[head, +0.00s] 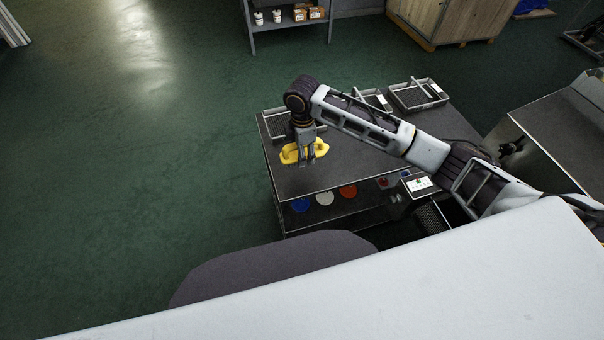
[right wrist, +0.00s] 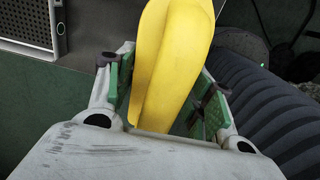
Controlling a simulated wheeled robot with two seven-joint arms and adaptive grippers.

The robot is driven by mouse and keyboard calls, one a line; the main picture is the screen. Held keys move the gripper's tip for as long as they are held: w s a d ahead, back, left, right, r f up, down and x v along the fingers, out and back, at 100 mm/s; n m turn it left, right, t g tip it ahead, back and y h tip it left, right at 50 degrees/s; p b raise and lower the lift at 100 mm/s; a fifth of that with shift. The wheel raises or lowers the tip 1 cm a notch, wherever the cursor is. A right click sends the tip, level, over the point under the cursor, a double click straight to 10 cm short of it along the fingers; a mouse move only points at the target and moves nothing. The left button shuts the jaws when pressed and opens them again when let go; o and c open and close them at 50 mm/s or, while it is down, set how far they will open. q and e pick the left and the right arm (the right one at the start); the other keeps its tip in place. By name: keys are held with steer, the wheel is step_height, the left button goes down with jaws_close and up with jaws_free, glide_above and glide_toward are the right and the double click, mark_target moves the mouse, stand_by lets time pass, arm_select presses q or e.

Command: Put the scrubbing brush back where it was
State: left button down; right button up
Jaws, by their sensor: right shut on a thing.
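The yellow scrubbing brush (head: 291,153) is in my right gripper (head: 308,156), over the left part of the dark table top (head: 340,164). In the right wrist view the brush (right wrist: 172,55) stands between the two green-padded fingers of the right gripper (right wrist: 165,95), which are shut on it. Whether the brush touches the table top cannot be told. Its underside is hidden. My left gripper is in neither view.
A perforated tray (head: 275,124) lies at the table's back left corner, partly behind my arm. Two more trays stand at the back, the right one (head: 418,95) holding a bar. The lower shelf holds a blue disc (head: 300,204), a white one and a red one.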

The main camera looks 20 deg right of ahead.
steer(key=shift+s+d+r, duration=0.1)
steer(key=shift+s+d, duration=0.15)
steer(key=shift+s, duration=0.05)
steer(key=shift+w, duration=0.1)
steer(key=shift+f, duration=0.2)
steer(key=shift+f, duration=3)
steer(key=shift+f, duration=1.85)
